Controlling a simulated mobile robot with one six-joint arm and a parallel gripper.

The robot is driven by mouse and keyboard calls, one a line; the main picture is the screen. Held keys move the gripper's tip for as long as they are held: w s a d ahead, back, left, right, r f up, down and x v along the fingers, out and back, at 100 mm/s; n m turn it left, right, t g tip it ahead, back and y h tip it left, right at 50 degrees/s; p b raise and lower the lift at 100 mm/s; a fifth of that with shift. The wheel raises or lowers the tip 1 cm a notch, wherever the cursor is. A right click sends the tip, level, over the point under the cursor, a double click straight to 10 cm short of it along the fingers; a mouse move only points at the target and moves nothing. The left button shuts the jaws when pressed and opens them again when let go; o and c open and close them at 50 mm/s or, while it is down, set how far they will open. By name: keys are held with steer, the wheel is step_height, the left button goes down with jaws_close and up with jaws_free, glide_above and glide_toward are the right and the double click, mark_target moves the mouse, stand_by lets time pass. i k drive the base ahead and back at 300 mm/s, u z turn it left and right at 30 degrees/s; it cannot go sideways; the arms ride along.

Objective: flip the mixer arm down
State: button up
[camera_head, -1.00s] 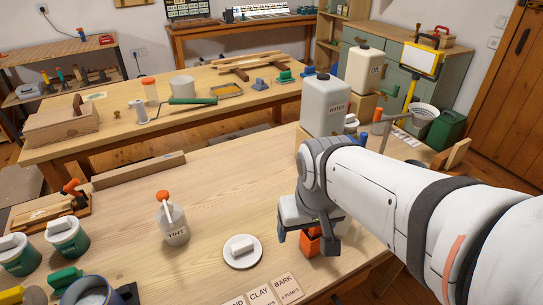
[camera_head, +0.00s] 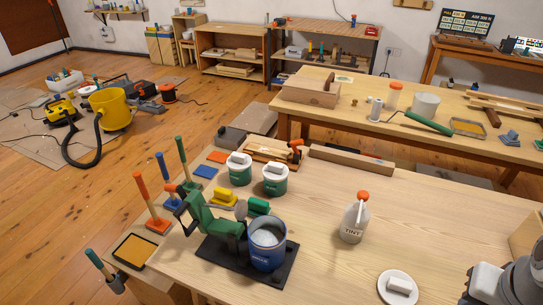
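The mixer stands at the near left end of the front workbench, with a black base plate (camera_head: 222,262) and a green body and arm (camera_head: 207,218). The green arm appears tilted up, its upper end toward the left. A grey rounded part (camera_head: 241,209) shows beside it. A blue bucket (camera_head: 267,250) with pale grey contents stands on the base plate, right of the green body. My gripper (camera_head: 480,287) is only partly in view at the bottom right corner, far from the mixer. Its fingers cannot be made out clearly.
A TINT bottle (camera_head: 354,222) and a white dish (camera_head: 397,290) stand between my gripper and the mixer. The bench middle is mostly clear.

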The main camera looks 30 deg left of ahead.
mark_target(202, 218)
steer(key=u, duration=2.75)
steer(key=k, duration=0.3)
steer(key=u, duration=0.5)
steer(key=i, duration=0.5)
